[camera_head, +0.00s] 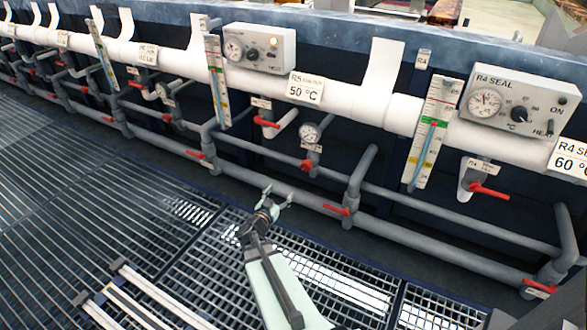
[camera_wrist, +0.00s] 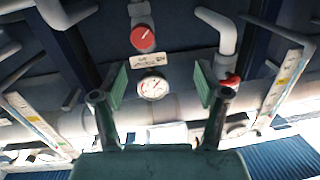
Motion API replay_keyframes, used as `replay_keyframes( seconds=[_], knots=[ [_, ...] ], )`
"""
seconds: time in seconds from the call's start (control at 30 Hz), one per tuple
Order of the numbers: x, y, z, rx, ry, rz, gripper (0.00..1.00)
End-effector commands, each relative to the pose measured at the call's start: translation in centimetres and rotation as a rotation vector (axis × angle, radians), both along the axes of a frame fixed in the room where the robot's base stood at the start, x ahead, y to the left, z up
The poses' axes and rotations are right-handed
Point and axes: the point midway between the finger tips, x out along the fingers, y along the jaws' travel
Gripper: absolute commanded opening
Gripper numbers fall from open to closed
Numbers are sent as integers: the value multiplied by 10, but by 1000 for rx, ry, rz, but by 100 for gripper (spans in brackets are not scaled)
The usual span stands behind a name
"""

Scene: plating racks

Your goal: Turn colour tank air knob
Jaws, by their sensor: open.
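A round red knob (camera_head: 306,165) sits on the grey pipe below a pressure gauge (camera_head: 310,133), under the "R5 COLOUR 50 °C" sign (camera_head: 305,88). The small label between knob and gauge is too small to read in the head view. In the wrist view the picture is turned over: the red knob (camera_wrist: 143,38) is at upper middle, above the gauge (camera_wrist: 153,87). My gripper (camera_head: 279,194) is open and empty, below and left of the knob, apart from it. In the wrist view its two fingers (camera_wrist: 160,84) frame the gauge, with the knob beyond their tips.
A red lever valve (camera_head: 267,123) is left of the gauge; it also shows in the wrist view (camera_wrist: 231,80). Another red valve (camera_head: 337,210) is on the lower pipe. The R4 SEAL control box (camera_head: 518,103) is at right. The grated floor (camera_head: 130,190) is largely open.

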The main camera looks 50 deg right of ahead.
Motion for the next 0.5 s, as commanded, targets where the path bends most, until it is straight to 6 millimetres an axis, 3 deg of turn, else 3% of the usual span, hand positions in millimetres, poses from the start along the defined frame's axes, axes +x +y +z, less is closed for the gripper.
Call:
replay_keyframes(
  seconds=[0.17,0.37,0.5],
  knots=[
    [-20,-6,10,-62,56,-95,74],
    [-15,-21,8,-67,71,-92,74],
    [-10,-43,7,-68,69,-92,74]
  ],
)
